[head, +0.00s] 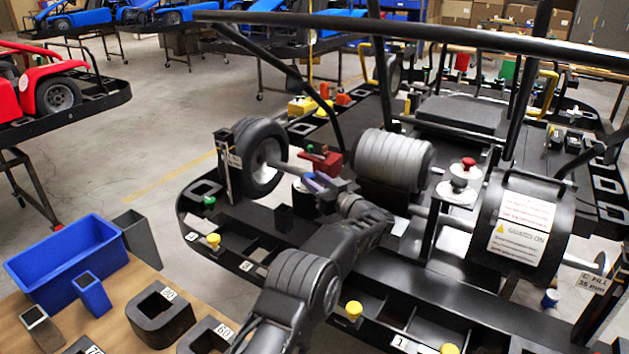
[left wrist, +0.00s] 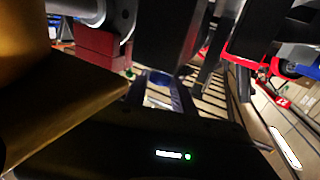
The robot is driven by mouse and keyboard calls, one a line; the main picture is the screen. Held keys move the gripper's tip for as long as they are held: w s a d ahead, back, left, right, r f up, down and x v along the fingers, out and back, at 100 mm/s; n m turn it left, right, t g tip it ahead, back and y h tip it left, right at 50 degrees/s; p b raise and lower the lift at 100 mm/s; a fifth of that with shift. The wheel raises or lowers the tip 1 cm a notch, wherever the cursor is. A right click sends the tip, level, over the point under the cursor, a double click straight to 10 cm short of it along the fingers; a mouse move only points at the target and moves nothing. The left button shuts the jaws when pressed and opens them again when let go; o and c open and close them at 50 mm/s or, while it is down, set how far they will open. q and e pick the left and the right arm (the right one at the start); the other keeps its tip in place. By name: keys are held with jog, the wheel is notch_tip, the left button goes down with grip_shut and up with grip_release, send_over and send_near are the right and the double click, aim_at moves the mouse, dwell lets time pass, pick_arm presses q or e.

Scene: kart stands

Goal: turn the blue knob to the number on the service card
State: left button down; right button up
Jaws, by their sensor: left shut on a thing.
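The blue knob (head: 312,184) is a small blue-violet piece beside a pale round part, next to the red block (head: 331,161) near the front left wheel. My left gripper (head: 322,184) is at the knob and shut on it. The left wrist view shows a blue piece (left wrist: 157,80) between dark gripper parts; its pointer and any numbers are hidden or too small to read. A white label with red print (head: 522,226) is on the black drum guard. I cannot tell whether it is the service card. My right gripper is not in view.
The black kart frame (head: 225,262) has bars and yellow caps around my left arm. A grey roller (head: 393,160) stands just right of the gripper, and a wheel (head: 259,157) just left. A blue bin (head: 68,262) and numbered blocks lie on the wooden table at lower left.

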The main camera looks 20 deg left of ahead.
pick_arm(q)
jog(key=shift+r, duration=0.1)
jog(key=c, duration=1.1)
grip_release()
jog(key=shift+b+v, duration=0.75)
jog(key=shift+v, duration=3.15)
